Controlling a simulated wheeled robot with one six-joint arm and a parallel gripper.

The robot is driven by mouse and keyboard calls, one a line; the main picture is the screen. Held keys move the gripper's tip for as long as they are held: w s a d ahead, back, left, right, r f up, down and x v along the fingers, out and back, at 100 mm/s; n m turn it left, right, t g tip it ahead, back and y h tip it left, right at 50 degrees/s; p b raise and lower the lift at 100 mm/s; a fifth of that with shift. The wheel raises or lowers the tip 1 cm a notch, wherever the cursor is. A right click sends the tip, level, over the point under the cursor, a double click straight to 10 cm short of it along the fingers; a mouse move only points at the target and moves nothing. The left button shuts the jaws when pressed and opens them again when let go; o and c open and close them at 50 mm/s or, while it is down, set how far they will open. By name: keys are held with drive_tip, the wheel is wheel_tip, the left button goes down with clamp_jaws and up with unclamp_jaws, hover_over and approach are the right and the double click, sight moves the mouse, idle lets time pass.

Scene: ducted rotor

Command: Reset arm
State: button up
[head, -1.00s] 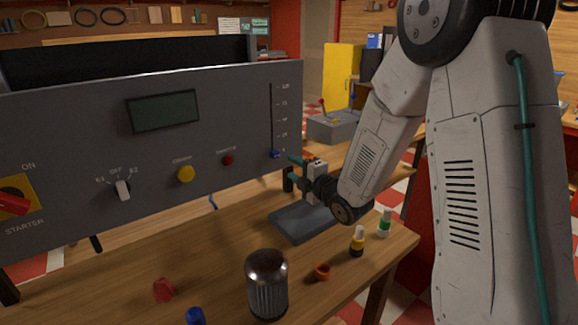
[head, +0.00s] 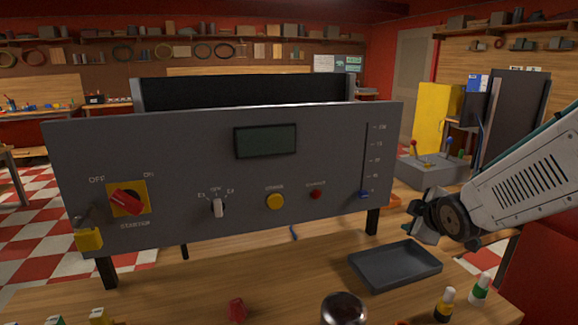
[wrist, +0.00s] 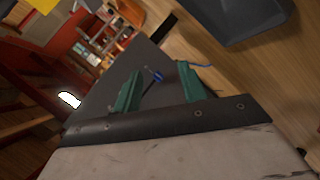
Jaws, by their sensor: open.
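My arm (head: 535,175) reaches in from the right edge of the head view. My gripper (head: 418,218) is just right of the control panel's right end, above and behind the dark tray (head: 395,285). In the wrist view my gripper (wrist: 158,88) shows two green fingers spread apart with nothing held between them. The grey control panel (head: 330,190) stands upright with a blue slider knob (head: 363,195) low in its slot. The blue knob also shows in the wrist view (wrist: 157,75), beyond the fingers and apart from them.
The panel carries a red starter switch (head: 126,201), white selector (head: 218,208), yellow button (head: 275,201) and red button (head: 316,194). On the wooden table (head: 225,285) are a metal cylinder (head: 343,308), a red piece (head: 237,309) and two small bottles (head: 445,304). A lever box (head: 433,170) stands behind my gripper.

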drive_tip(key=s+a+r+m+g, duration=0.1)
drive_tip(key=s+m+g, duration=0.4)
drive_tip(key=s, duration=1.1)
drive_tip(key=s+a+r+m+g, duration=0.2)
drive_tip(key=s+m+g, duration=0.3)
drive_tip(key=s, duration=1.1)
drive_tip(key=shift+r+m, duration=0.15)
drive_tip(key=shift+m, duration=0.85)
drive_tip(key=shift+c, duration=0.6)
